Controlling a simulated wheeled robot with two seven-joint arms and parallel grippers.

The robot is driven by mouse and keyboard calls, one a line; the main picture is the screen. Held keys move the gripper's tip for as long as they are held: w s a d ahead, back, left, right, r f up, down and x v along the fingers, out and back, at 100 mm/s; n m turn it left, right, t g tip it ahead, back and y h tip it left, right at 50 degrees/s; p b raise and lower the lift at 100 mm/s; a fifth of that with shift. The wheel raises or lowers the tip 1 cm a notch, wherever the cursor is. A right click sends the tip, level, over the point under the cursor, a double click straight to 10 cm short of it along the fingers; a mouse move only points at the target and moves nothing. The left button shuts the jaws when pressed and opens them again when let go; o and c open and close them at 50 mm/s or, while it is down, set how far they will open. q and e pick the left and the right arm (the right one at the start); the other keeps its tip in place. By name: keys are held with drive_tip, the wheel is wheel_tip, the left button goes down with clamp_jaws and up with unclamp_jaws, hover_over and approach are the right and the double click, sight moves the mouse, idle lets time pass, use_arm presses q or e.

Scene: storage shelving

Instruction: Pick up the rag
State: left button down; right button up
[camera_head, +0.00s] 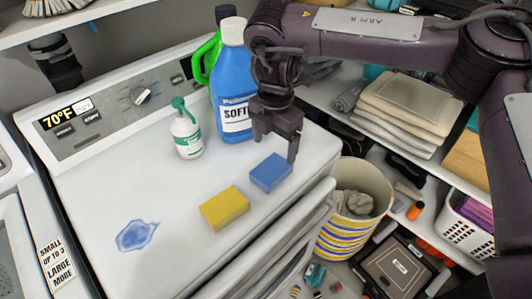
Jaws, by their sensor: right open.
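No flat rag lies open on the white machine top (110,205). A blue block (271,172), like a sponge or folded cloth, lies near its right edge. A yellow block (224,208) lies to the left and nearer to me. A crumpled grey cloth (354,202) sits in a striped bin; which of these is the rag I cannot tell for sure. My right gripper (277,143) points down with its fingers apart, just above and behind the blue block, with nothing between them. My left gripper is not in view.
A blue softener bottle (235,90) and a white spray bottle (187,133) stand beside and left of my right gripper. A blue stain (136,235) marks the machine top. The striped bin (345,238) and shelves with folded towels (408,105) are at right.

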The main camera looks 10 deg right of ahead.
sight(272, 168)
drive_tip(key=shift+w+f, duration=0.1)
drive_tip(key=shift+f, duration=0.3)
drive_tip(key=shift+s+a+f+p, duration=0.15)
drive_tip(key=shift+s+f+p, duration=0.3)
drive_tip(key=shift+f, duration=0.2)
drive_tip(key=shift+s+a+f+p, duration=0.1)
drive_tip(key=shift+s+f+p, duration=0.3)
drive_tip(key=shift+f, duration=0.2)
wheel_tip(272, 168, down, 3)
drive_tip(key=shift+w+r+p, duration=0.1)
drive_tip(key=shift+p, duration=0.4)
drive_tip(key=shift+f, duration=0.6)
drive_tip(key=c, duration=1.1)
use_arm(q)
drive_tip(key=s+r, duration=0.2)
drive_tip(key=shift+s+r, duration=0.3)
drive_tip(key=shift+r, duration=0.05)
use_arm(e)
drive_tip(key=shift+o, duration=0.2)
drive_tip(key=shift+w+r, duration=0.1)
